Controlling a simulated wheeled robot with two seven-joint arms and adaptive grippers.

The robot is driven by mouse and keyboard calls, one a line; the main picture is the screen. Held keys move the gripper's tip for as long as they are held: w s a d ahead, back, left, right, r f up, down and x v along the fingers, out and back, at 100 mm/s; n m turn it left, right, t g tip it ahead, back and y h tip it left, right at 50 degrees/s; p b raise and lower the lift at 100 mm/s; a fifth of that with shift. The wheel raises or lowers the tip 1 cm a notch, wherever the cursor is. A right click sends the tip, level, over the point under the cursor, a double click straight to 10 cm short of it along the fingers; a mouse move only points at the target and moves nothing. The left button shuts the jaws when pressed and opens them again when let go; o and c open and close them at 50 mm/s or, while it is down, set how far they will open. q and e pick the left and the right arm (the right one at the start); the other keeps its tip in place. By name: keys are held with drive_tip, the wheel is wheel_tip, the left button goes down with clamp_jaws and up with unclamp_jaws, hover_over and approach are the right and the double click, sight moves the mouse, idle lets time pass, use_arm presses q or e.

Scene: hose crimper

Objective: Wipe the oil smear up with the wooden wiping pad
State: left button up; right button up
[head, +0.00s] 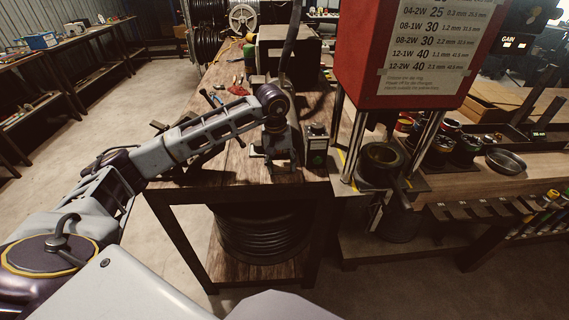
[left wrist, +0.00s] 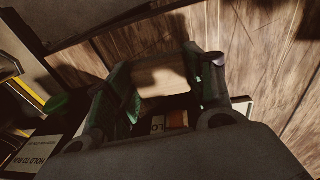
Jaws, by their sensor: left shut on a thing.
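My left gripper (head: 274,166) is at the front right of the wooden bench in the head view, pointing down at the bench top. In the left wrist view its two fingers (left wrist: 163,75) are shut on the wooden wiping pad (left wrist: 160,80), a pale tan block between the fingertips. The pad is close to the bench planks; whether it touches them I cannot tell. I cannot make out the oil smear for certain. My right gripper is not in view.
A control box with a green button (head: 317,159) stands just right of my left gripper. The red crimper press (head: 405,60) rises further right. The wooden bench top (head: 225,172) has bare room left of the gripper. Pliers (head: 238,86) and a grey machine (head: 287,50) are further back.

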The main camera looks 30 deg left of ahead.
use_arm(q)
drive_tip(key=shift+s+a+f+b, duration=0.1)
drive_tip(key=shift+s+a+b, duration=0.15)
drive_tip(key=shift+s+a, duration=0.4)
drive_tip(key=shift+s+a+b, duration=0.25)
drive_tip(key=shift+s+a, duration=0.1)
drive_tip(key=shift+a, duration=0.55)
drive_tip(key=shift+r+p, duration=0.35)
drive_tip(key=shift+r, duration=0.25)
drive_tip(key=shift+r+p, duration=0.55)
drive_tip(key=shift+r, duration=0.5)
drive_tip(key=shift+r+p, duration=0.4)
drive_tip(key=shift+r, duration=0.35)
wheel_tip(320, 180, up, 4)
drive_tip(key=shift+f+p, duration=0.25)
drive_tip(key=shift+p, duration=0.65)
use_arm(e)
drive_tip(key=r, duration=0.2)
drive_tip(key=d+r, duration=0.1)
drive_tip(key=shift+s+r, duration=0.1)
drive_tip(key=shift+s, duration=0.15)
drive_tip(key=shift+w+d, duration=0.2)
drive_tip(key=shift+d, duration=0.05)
